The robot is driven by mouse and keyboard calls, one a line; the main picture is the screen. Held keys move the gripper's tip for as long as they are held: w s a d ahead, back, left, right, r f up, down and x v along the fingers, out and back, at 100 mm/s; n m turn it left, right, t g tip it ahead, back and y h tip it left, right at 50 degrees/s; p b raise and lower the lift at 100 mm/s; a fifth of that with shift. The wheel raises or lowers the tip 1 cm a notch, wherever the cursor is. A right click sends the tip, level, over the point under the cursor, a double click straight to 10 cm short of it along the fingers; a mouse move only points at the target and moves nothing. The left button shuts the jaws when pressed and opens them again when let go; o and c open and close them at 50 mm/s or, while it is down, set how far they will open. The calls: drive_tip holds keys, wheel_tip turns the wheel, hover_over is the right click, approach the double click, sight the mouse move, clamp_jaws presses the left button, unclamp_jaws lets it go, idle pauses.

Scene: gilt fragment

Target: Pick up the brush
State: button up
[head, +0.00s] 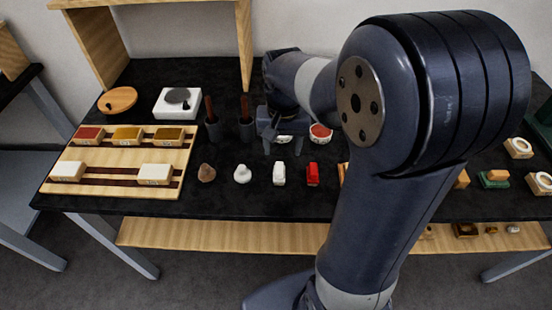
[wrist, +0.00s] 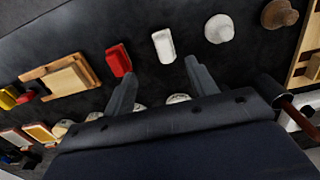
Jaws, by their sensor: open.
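Two brown handles, one on the left (head: 209,108) and one on the right (head: 245,106), stand upright in two dark cups, left (head: 213,131) and right (head: 246,130). They look like brush handles, but any bristles are hidden. In the wrist view one brown handle (wrist: 304,126) shows at the lower right edge, beside a dark cup (wrist: 270,88). My gripper (head: 284,146) is open and empty, just right of the right cup, above the black table. In the wrist view the gripper (wrist: 161,72) has its fingers wide apart, pointing towards a white block and a red block, not touching the handle.
The black table (head: 120,198) holds a white block (head: 279,174), a red block (head: 313,174), a white knob (head: 242,174) and a brown knob (head: 206,173). A wooden tray (head: 75,158) lies left. A white scale (head: 177,103) stands behind. Bowls sit by the gripper.

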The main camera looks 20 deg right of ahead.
sight(279, 167)
wheel_tip(279, 167, down, 5)
drive_tip(key=shift+f, duration=0.15)
drive_tip(key=shift+w+a+f, duration=0.15)
drive_tip(key=shift+w+f, duration=0.05)
drive_tip(key=shift+f, duration=1.15)
drive_tip(key=shift+w+a+f, duration=0.1)
drive_tip(key=shift+w+f, duration=0.1)
drive_tip(key=shift+f, duration=1.1)
drive_tip(key=shift+c, duration=0.5)
drive_tip(key=c, duration=1)
drive_tip(key=shift+o, duration=0.2)
wheel_tip(279, 167, up, 10)
drive_tip(key=shift+r, duration=0.1)
drive_tip(key=o, duration=0.5)
drive_tip(key=shift+c, duration=0.2)
drive_tip(key=c, duration=0.4)
